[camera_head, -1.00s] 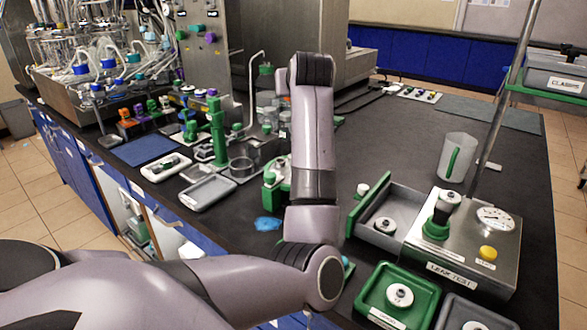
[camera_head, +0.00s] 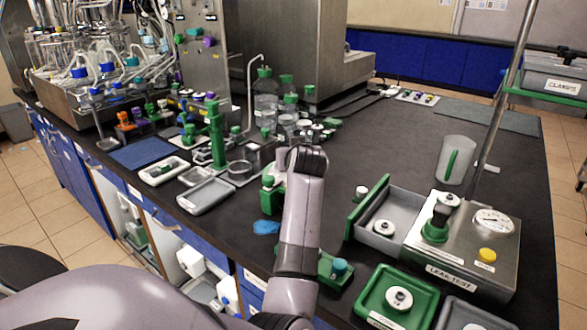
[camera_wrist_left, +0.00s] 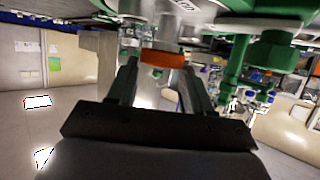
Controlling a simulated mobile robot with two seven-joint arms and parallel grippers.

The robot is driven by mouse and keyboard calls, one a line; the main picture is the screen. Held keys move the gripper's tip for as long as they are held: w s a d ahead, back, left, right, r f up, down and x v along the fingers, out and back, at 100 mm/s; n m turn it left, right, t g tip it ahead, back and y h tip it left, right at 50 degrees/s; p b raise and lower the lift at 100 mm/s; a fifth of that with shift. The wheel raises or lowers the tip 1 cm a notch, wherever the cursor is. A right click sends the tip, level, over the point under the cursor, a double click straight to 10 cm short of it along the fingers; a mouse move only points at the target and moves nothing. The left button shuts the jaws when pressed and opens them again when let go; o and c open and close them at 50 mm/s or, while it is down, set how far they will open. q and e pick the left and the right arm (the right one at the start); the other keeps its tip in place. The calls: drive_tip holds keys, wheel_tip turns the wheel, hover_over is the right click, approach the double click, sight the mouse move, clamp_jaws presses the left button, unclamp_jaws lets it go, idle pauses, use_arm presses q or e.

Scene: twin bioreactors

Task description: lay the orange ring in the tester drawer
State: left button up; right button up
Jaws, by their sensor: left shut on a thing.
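In the left wrist view the orange ring (camera_wrist_left: 162,58) sits between the two fingers of my left gripper (camera_wrist_left: 163,66), which is shut on it. A pale labelled part is right above the ring. In the head view my left arm reaches over the bench middle; its gripper and the ring are hidden behind the arm. The tester drawer (camera_head: 401,200) is grey with a green front and stands pulled out from the leak tester (camera_head: 458,266). A white disc with a dark centre (camera_head: 384,228) lies in it. The drawer is to the right of my arm. My right gripper is not in view.
A green tray (camera_head: 367,299) with a white disc is in front of the drawer. A clear jug (camera_head: 455,160) stands behind the tester. Bottles (camera_head: 264,95) and a green stand (camera_head: 216,135) are beyond and left of my arm. The bench behind the drawer is largely clear.

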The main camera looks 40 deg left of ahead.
use_arm(q)
drive_tip(key=shift+f, duration=2)
